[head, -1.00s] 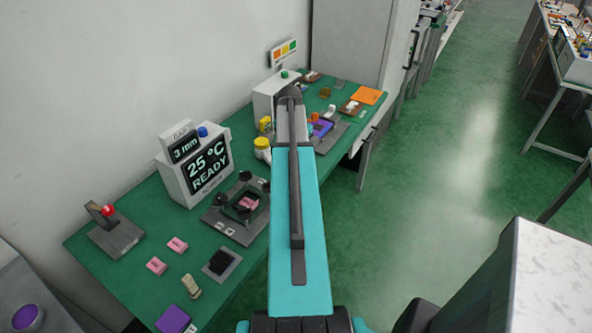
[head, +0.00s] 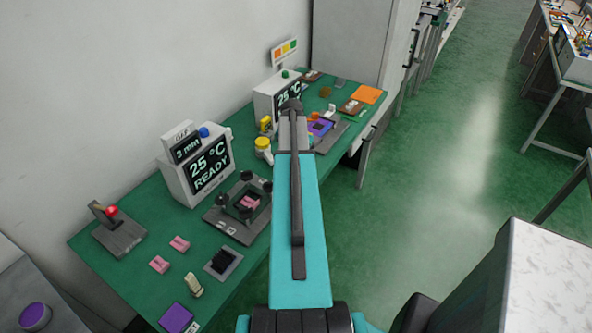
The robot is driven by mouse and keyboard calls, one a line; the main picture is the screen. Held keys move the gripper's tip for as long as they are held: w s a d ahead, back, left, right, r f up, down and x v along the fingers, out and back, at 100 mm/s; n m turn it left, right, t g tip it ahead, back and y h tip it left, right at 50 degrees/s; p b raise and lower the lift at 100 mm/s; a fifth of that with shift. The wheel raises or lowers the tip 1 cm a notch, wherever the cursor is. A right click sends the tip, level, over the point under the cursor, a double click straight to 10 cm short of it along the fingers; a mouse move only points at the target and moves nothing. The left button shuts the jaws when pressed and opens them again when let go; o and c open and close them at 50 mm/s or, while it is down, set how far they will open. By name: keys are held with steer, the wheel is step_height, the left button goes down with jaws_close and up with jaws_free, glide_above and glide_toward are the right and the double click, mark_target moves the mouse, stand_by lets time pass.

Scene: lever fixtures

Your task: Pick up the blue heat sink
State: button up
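I cannot make out a blue heat sink for certain. A small black finned block (head: 222,262) sits on a grey plate near the front of the green bench. A purple piece with a dark centre (head: 320,126) lies on a dark fixture at the far end, partly beside my arm. A purple block (head: 176,317) lies at the near end. My turquoise arm link stretches up the middle of the view and hides part of the bench. My gripper is not visible.
The green bench (head: 120,255) runs along the wall. On it stand a lever box (head: 120,238), a display reading 25 °C READY (head: 210,167), a clamp fixture (head: 232,226), pink blocks (head: 180,244) and a yellow-lidded jar (head: 263,148). The green floor (head: 440,170) at right is open.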

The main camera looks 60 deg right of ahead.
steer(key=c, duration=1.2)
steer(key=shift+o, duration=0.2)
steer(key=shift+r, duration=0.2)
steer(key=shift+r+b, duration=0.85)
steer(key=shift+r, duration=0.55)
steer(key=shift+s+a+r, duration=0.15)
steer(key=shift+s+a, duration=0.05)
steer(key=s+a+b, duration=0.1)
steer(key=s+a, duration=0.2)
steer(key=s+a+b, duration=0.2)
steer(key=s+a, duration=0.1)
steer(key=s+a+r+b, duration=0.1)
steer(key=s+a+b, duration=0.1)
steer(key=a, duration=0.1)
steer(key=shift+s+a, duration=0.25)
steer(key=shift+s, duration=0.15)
steer(key=shift+b, duration=0.55)
steer(key=b, duration=0.3)
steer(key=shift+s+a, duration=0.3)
